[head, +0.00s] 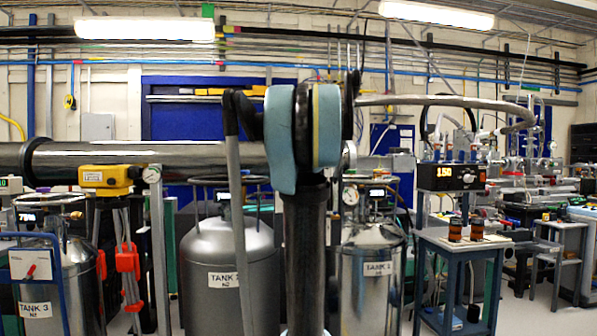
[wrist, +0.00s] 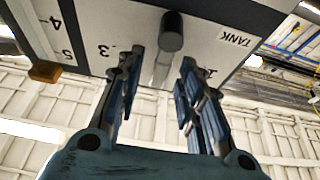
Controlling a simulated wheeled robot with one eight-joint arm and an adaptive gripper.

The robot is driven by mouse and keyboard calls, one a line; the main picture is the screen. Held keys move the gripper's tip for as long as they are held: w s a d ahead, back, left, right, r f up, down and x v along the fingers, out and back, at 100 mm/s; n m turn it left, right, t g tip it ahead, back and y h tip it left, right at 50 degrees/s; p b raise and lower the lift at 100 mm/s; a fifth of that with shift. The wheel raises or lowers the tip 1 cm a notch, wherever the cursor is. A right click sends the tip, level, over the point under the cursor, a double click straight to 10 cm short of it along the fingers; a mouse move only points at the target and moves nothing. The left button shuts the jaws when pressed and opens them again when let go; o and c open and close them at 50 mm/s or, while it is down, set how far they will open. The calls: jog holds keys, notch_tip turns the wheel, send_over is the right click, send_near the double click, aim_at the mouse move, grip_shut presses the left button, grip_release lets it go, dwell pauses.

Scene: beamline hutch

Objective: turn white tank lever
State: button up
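In the wrist view a white panel (wrist: 100,32) marked "TANK" and with numbers along its edge fills the upper part, seen tilted. A lever (wrist: 172,32) with a dark rounded end and a paler shaft stands out from it. My gripper (wrist: 163,60) is open, with one finger on each side of the lever. A gap shows on both sides, and I see no contact. In the head view my arm blocks the middle, and I cannot make out my gripper or this panel there.
Metal tanks stand at left (head: 60,290), centre (head: 230,265) and right (head: 370,275). A thick horizontal pipe (head: 150,160) runs behind them. A yellow instrument (head: 108,177) stands on a tripod. A blue cart (head: 460,250) is at right. A brown block (wrist: 45,72) projects by the panel's edge.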

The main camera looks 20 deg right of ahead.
jog(key=v, duration=1.1)
jog(key=shift+a+f, duration=0.15)
jog(key=shift+f, duration=0.05)
jog(key=s+a+f+m+g, duration=0.15)
jog(key=s+f+g, duration=0.25)
jog(key=f, duration=0.4)
jog(key=s+a+f+g, duration=0.2)
jog(key=s+f+g, duration=0.1)
jog(key=f, duration=0.6)
jog(key=s+a+f+g, duration=0.2)
jog(key=s+f+g, duration=0.2)
jog(key=f, duration=0.4)
jog(key=s+a+f+n+g+y, duration=0.1)
jog(key=s+a+f+g, duration=0.3)
jog(key=s+f, duration=0.3)
jog(key=s+a+f+n+g+y, duration=0.2)
jog(key=s+a+f+g, duration=0.3)
jog(key=s, duration=0.9)
notch_tip(320, 180, down, 3)
jog(key=shift+a+f+y, duration=0.2)
jog(key=shift+a+y, duration=0.1)
jog(key=shift+a, duration=0.4)
jog(key=shift+w+n, duration=0.1)
jog(key=shift+n, duration=0.15)
